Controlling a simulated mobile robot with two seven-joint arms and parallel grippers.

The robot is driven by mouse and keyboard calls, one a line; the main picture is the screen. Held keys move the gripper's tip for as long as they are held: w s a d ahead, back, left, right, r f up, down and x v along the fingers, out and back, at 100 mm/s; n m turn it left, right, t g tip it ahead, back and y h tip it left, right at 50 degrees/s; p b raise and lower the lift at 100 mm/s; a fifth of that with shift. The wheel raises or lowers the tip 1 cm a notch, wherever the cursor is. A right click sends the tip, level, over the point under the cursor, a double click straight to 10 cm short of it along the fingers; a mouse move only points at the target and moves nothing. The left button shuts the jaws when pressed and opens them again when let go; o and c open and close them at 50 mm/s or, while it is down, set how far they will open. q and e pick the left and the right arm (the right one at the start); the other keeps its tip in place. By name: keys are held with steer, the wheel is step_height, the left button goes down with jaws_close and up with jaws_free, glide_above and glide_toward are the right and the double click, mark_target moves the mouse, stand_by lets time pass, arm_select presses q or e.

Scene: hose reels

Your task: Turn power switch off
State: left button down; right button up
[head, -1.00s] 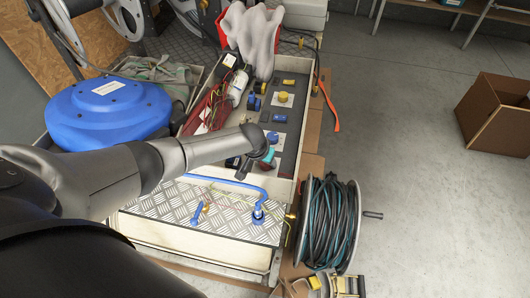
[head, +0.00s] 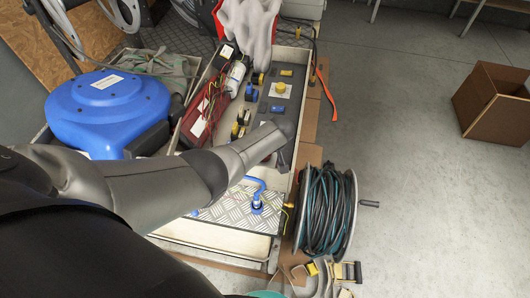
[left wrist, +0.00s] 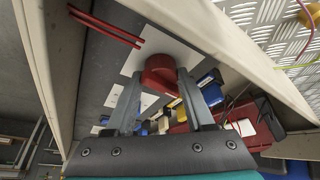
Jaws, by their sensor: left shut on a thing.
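The red round switch knob (left wrist: 159,69) stands on a white plate (left wrist: 172,42) set in the grey panel, in the left wrist view. My left gripper (left wrist: 160,84) has one finger on each side of the knob and is shut on it. In the head view my left arm reaches over the lower part of the grey panel (head: 264,126) and hides the knob and the fingertips. The knob's markings are too small to read. My right gripper is not in view.
A blue hose reel (head: 105,105) is at left. A cable reel (head: 326,212) stands at right. A cardboard box (head: 493,103) sits on open floor.

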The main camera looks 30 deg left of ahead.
arm_select(q)
steer(key=shift+a+n+y+b, duration=0.2)
steer(key=shift+n+y+b, duration=0.1)
steer(key=shift+n, duration=0.5)
steer(key=shift+g, duration=0.3)
steer(key=shift+a, duration=0.1)
steer(key=shift+c, duration=1.5)
jaws_free()
steer(key=shift+d, duration=0.2)
steer(key=shift+r, duration=0.1)
steer(key=shift+d+r+p, duration=0.25)
steer(key=shift+r+p, duration=0.25)
steer(key=shift+r, duration=0.1)
steer(key=p+v, duration=0.6)
steer(key=v, duration=0.8)
